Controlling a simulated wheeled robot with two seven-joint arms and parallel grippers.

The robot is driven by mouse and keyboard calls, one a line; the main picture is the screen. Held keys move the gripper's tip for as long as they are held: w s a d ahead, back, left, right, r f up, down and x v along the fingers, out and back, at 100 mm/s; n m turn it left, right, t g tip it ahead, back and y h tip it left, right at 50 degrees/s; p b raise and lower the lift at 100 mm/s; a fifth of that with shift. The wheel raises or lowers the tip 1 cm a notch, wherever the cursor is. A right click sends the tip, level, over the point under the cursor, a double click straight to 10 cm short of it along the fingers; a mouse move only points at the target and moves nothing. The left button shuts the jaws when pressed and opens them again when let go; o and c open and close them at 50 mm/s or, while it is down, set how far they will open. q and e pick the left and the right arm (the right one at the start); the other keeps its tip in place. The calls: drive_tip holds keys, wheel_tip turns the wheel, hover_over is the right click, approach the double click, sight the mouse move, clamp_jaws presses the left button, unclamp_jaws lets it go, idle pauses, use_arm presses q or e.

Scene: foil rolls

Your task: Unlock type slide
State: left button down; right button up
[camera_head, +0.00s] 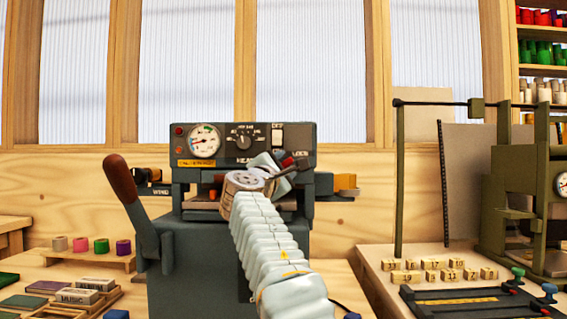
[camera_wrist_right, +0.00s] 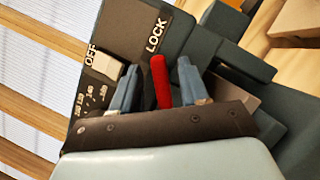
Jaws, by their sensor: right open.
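The grey hot-stamping machine (camera_head: 262,133) stands in the middle of the head view, with LOCK lettering at the right of its panel. Below that lettering is a small red-tipped lever (camera_head: 287,161). In the right wrist view the red lever handle (camera_wrist_right: 159,80) stands between the two blue-grey fingers of my right gripper (camera_wrist_right: 158,66). The fingers are open, with a visible gap on each side of the handle. My right gripper (camera_head: 283,172) also shows at the lever in the head view, partly hidden by its wrist. The type slide cannot be made out clearly. My left gripper is out of view.
A long lever with a brown grip (camera_head: 121,178) rises at the machine's left. Foil rolls (camera_head: 101,245) stand on a wooden rack at left. A green press (camera_head: 528,190), numbered blocks (camera_head: 430,265) and a dark slide fixture (camera_head: 470,302) occupy the right table.

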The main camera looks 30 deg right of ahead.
clamp_jaws()
drive_tip(key=shift+m, duration=0.3)
drive_tip(key=m+p, duration=0.1)
drive_tip(key=m+g+p, duration=0.1)
drive_tip(key=m, duration=0.1)
drive_tip(key=shift+a+r+g, duration=0.1)
drive_tip(key=shift+r+g, duration=0.2)
drive_tip(key=shift+m+g+y+p, duration=0.55)
drive_tip(key=shift+m+p, duration=0.7)
drive_tip(key=shift+m, duration=0.65)
unclamp_jaws()
